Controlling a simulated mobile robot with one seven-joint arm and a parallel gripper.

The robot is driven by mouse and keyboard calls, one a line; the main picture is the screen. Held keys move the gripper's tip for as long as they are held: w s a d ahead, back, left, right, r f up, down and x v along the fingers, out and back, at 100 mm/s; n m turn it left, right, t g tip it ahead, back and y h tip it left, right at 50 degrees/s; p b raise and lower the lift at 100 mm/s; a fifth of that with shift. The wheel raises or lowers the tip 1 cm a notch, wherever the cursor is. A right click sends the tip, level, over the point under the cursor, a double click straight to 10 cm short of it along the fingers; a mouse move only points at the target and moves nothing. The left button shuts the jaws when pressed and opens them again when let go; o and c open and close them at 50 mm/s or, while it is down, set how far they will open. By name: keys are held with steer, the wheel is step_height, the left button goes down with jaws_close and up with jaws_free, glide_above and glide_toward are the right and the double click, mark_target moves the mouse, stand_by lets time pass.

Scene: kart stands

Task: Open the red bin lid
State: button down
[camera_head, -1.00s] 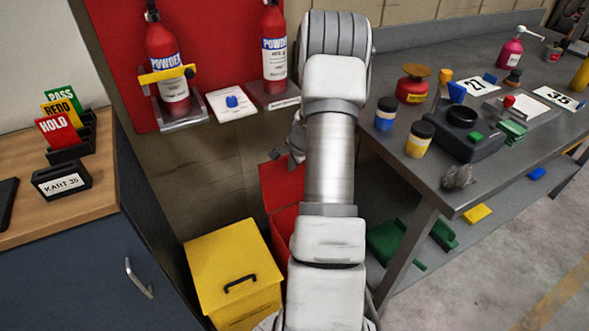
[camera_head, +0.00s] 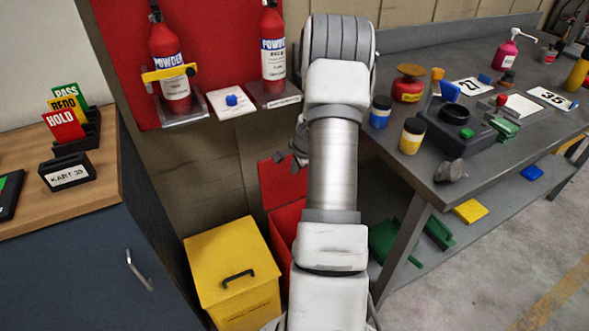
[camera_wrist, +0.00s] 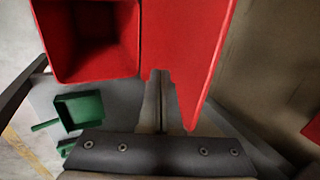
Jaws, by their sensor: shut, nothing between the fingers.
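The red bin (camera_head: 285,222) stands on the floor between the yellow bin and the workbench, partly hidden by my arm. Its red lid (camera_head: 272,178) stands raised at the back, against the wall side. In the wrist view the bin's open mouth (camera_wrist: 98,30) shows an empty-looking inside, and the lid (camera_wrist: 190,50) spreads beside it. My gripper (camera_wrist: 160,76) is shut and empty, its fingertips overlapping the lid's edge in the picture; I cannot tell whether they touch. In the head view my gripper (camera_head: 290,158) shows only partly, just above the lid, behind my arm.
A closed yellow bin (camera_head: 232,270) stands left of the red one. The workbench (camera_head: 440,190) with bottles and trays is to the right, with a green dustpan (camera_wrist: 80,110) on its lower shelf. Fire extinguishers (camera_head: 170,65) hang on the red wall board above.

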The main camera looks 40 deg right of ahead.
steer(key=w+d+p+v, duration=0.1)
steer(key=p+v, duration=0.1)
steer(key=v, duration=0.8)
steer(key=shift+w+a+r+p, duration=0.2)
steer(key=shift+a+r+p, duration=0.15)
steer(key=shift+r, duration=0.05)
